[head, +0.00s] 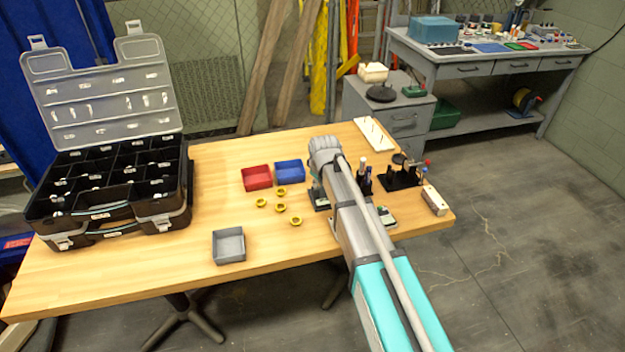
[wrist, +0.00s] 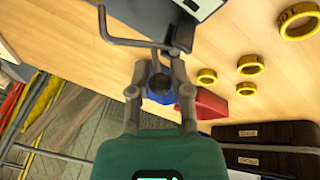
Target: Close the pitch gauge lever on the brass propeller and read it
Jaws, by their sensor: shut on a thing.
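My gripper (wrist: 159,64) shows in the wrist view with its two fingers at a thin dark bent rod (wrist: 130,42). It is shut on this rod; I cannot tell for sure that it is the pitch gauge lever. A grey plate-like part (wrist: 147,7) lies just beyond the fingers. In the head view my own arm covers the gripper and most of what is under it. A dark grey device (head: 319,198) shows partly to the left of my arm. I cannot make out the brass propeller or any gauge reading in either view.
Several yellow rings (head: 280,208) lie on the wooden table (head: 150,275), near a red tray (head: 257,178), a blue tray (head: 290,172) and a grey tray (head: 229,246). An open black case (head: 110,220) stands at left. A black stand (head: 400,179) and small bottles are at right.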

